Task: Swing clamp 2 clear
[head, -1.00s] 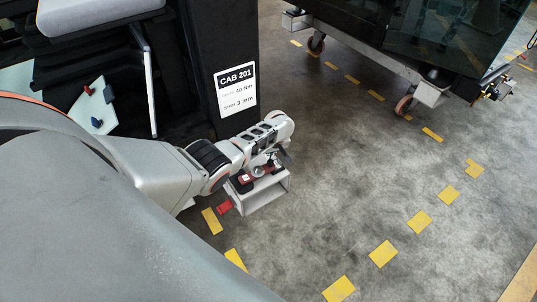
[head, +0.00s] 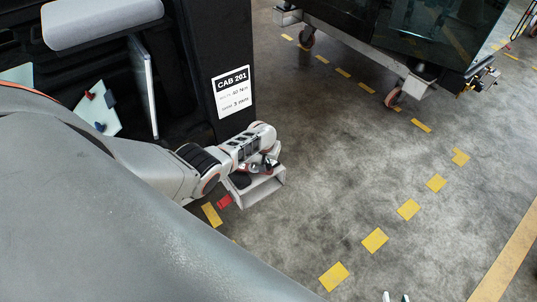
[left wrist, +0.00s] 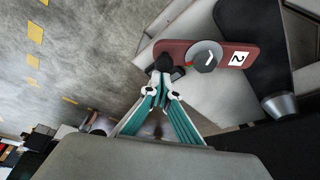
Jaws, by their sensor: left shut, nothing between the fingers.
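Clamp 2 shows in the left wrist view as a red arm (left wrist: 182,49) with a grey hex bolt and a white "2" label, on a pale bracket. A dark knob sits at its left end. My left gripper (left wrist: 164,78) is shut and empty, its fingertips by that knob; whether they touch it I cannot tell. In the head view my left gripper (head: 268,163) is over the light grey bracket (head: 264,192) and mostly hides the clamp. My right gripper (head: 396,298) shows only two fingertips, apart, at the bottom edge.
A dark cab panel with a "CAB 201" label (head: 234,92) stands beside my left arm. A small red part (head: 225,201) is left of the bracket. A wheeled trolley (head: 400,70) stands at the back right. Grey floor with yellow dashes is open between.

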